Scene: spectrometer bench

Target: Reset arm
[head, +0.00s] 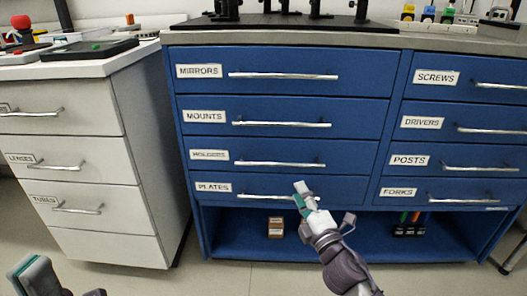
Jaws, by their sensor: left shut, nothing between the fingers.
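My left gripper (38,278) is at the bottom left corner, cut off by the frame edge, with a grey and teal finger showing. It is shut and empty, low in front of the white cabinet. My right gripper (304,199) is in front of the blue cabinet, its arm coming up from the bottom right. Its fingertips overlap the right end of the PLATES drawer handle (262,196) in the picture. I cannot tell whether they touch it or whether the fingers are open or shut.
The blue cabinet (285,128) has several labelled drawers, all looking shut, over an open bottom shelf with a small brown box (276,227). A white drawer cabinet (62,108) stands at the left. Bare floor (225,278) shows in front.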

